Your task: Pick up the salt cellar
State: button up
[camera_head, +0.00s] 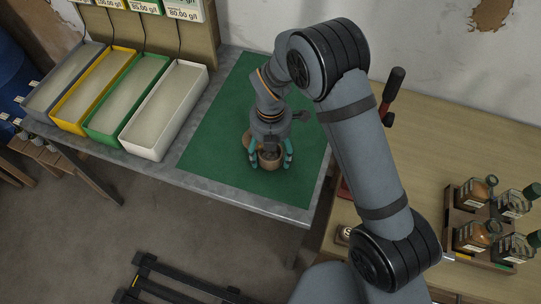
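A small round wooden pot (269,163), which looks like the salt cellar, is on or just above the green mat, directly below my gripper. My gripper (270,162) points down over it, with its teal fingers spread to the left and right of the pot. I cannot tell whether the fingers touch its sides. A second light-brown wooden piece (248,139) shows behind the left finger, partly hidden by the gripper; it may be a lid or part of the cellar.
The green mat (215,150) lies on a grey table. Several long open bins, including a white one (168,112), stand to the left. On the wooden table at right are a rack of jars (486,222) and a dark-handled tool (393,88). A black slatted stool (170,285) stands below.

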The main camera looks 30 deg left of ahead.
jog(key=c, duration=1)
jog(key=shift+c, duration=0.5)
